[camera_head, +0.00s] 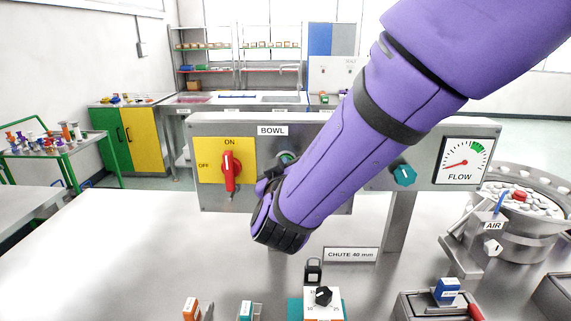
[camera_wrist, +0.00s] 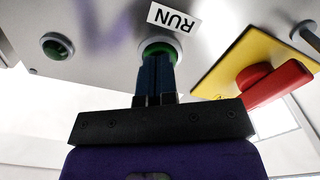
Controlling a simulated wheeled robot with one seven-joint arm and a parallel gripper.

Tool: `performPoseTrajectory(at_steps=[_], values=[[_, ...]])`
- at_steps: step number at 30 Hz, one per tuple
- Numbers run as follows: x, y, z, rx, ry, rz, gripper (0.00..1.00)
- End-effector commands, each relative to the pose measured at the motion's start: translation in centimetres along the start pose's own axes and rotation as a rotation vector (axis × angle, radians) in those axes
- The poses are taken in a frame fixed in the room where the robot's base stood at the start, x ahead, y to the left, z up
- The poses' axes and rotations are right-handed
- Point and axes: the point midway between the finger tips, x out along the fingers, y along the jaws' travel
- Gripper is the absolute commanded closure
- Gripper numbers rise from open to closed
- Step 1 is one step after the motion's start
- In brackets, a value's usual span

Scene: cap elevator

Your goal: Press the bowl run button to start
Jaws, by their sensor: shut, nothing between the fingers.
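The round green run button (camera_wrist: 160,46) sits in a pale ring on the grey panel, beside the RUN label (camera_wrist: 175,17), which looks upside down in the wrist view. My gripper (camera_wrist: 157,60) is shut and empty. Its fingertips are at the button and cover its lower part; I cannot tell whether they touch it or press it in. In the head view, the button (camera_head: 287,157) shows only in part under the BOWL sign (camera_head: 272,130), behind my arm, which also hides the RUN label.
A red rotary switch (camera_head: 229,171) on a yellow ON/OFF plate is left of the button. A teal knob (camera_head: 404,174) and FLOW gauge (camera_head: 463,163) are to the right. Another green round part (camera_wrist: 57,47) shows in the wrist view. A chute sign (camera_head: 351,254) stands below.

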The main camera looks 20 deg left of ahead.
Motion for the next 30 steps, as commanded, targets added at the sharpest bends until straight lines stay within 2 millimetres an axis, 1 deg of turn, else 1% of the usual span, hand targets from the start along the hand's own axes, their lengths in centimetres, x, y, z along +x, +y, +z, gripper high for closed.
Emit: performPoseTrajectory(at_steps=[7,15,30], values=[[0.5,0.0,0.0,0.000,0.000,0.000,1.00],[0.3,0.0,0.0,0.000,0.000,-0.001,1.00],[-2.4,0.0,0.0,0.000,0.000,-0.001,1.00]])
